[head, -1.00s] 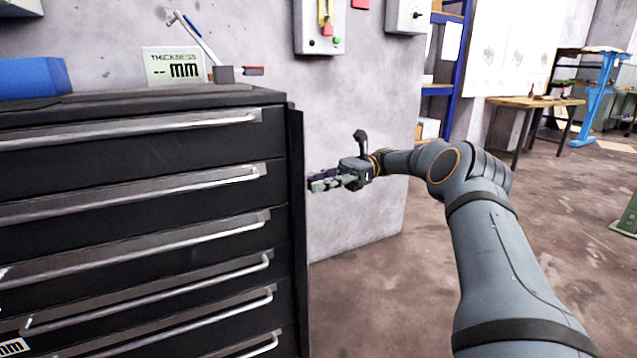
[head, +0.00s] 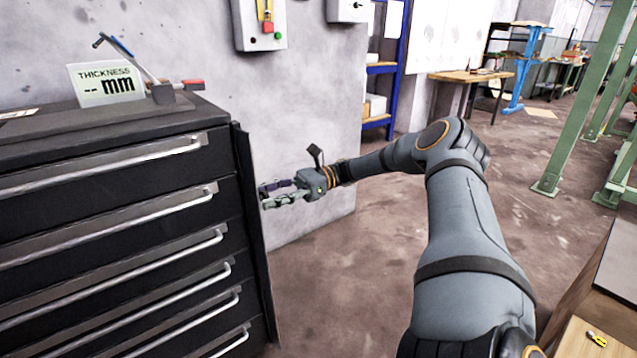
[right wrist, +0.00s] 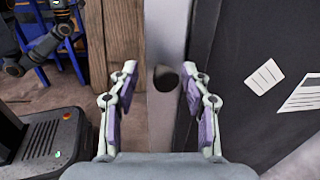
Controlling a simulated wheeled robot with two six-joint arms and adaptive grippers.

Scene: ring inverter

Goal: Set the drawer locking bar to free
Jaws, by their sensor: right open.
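The dark drawer cabinet (head: 205,235) stands at the left of the head view, with several drawers and long silver handles. A narrow dark upright bar (head: 256,230) runs down its right front edge. My right gripper (head: 264,197) is just right of this bar, its fingers pointing left at it. In the right wrist view my right gripper (right wrist: 160,72) is open and empty. A pale grey upright strip (right wrist: 165,125) with a dark round hole lies between its fingers. I cannot tell whether fingers and strip touch. My left gripper is not in view.
A wall box (head: 259,22) hangs behind. A wooden bench (head: 460,76) and green posts (head: 580,110) stand farther right. The floor between is open.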

